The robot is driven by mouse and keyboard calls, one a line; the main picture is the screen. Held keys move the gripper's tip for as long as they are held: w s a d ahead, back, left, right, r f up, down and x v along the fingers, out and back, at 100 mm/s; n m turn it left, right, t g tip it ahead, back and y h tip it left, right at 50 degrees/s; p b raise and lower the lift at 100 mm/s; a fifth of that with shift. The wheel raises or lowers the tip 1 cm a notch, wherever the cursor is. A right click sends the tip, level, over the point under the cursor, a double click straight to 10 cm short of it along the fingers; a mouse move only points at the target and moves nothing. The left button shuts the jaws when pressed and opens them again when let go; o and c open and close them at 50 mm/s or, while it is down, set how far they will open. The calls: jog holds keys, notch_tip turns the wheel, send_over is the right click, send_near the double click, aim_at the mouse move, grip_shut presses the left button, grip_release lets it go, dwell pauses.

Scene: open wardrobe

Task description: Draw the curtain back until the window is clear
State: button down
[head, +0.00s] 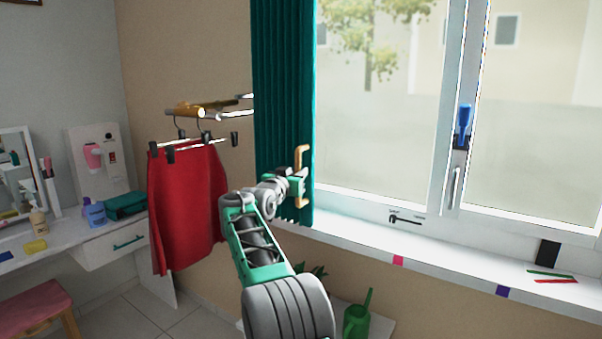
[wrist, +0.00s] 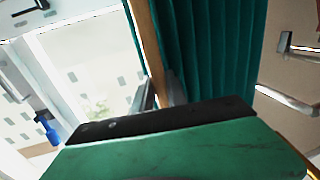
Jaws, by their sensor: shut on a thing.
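The teal curtain (head: 283,90) hangs bunched in narrow folds at the left side of the window (head: 380,120). The panes to its right are uncovered in the head view. A wooden handle (head: 299,155) is on the curtain's right edge. My gripper (head: 298,182) is at this handle, shut on it. In the wrist view, the wooden handle (wrist: 146,45) runs up between the fingers (wrist: 160,95), with the teal curtain (wrist: 215,50) to its right and the window (wrist: 85,65) to its left. The lower part of the handle is partly hidden by the gripper.
A red skirt (head: 187,205) hangs from a rail (head: 210,108) just left of the curtain. The white sill (head: 440,255) runs below the window. A green watering can (head: 357,318) stands below it. A white desk (head: 95,245) and pink stool (head: 38,312) are at left.

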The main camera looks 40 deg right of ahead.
jog(key=shift+w+r, duration=0.1)
jog(key=shift+r, duration=0.05)
jog(key=c, duration=1.8)
grip_release()
jog(key=shift+a, duration=0.1)
jog(key=shift+o, duration=1)
jog(key=shift+w, duration=0.2)
jog(key=shift+o, duration=1.4)
jog(key=b+v, duration=0.2)
jog(key=v, duration=0.5)
jog(key=shift+s+a, duration=0.25)
jog(key=shift+s, duration=0.05)
